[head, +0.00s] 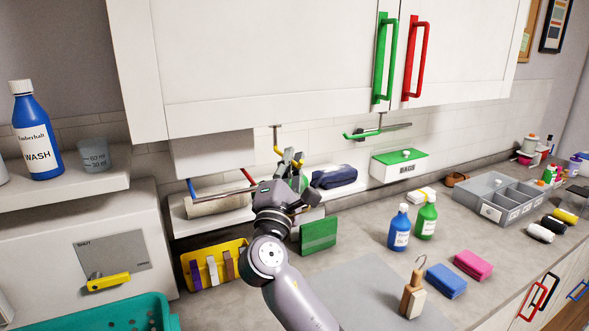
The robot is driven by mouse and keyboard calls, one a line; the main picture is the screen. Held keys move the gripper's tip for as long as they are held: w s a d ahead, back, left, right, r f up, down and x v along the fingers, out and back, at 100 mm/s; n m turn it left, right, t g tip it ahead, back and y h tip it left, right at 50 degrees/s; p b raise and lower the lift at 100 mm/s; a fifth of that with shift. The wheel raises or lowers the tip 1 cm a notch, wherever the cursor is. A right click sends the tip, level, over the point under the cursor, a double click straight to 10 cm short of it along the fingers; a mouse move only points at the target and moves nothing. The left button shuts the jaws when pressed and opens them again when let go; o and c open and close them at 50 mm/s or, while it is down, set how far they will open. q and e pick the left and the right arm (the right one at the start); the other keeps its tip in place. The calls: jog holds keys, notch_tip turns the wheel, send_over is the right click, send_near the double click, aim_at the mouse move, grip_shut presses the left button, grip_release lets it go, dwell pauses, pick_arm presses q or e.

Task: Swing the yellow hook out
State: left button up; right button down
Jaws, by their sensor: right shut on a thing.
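The yellow hook (278,150) hangs at the end of a dark stem under the white wall cabinet, against the tiled wall. Its visible tip is right beside the fingers of my right gripper (291,158). The gripper is shut on the yellow hook, and its fingers hide part of it. My right arm reaches up from the bottom middle of the head view. My left gripper is not in view.
A green hook (356,136) is to the right; red (248,177) and blue (192,190) hooks are to the left. A rolled towel (215,205) and dark blue cloth (334,177) lie on the shelf nearby. Bottles (398,228) stand on the counter.

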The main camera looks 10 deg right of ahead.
jog(key=shift+a+m+h, duration=0.2)
jog(key=shift+m+h, duration=0.1)
jog(key=shift+h, duration=0.2)
jog(key=c, duration=1.7)
grip_release()
jog(key=shift+g, duration=0.3)
jog(key=v, duration=1.2)
jog(key=shift+f, duration=0.1)
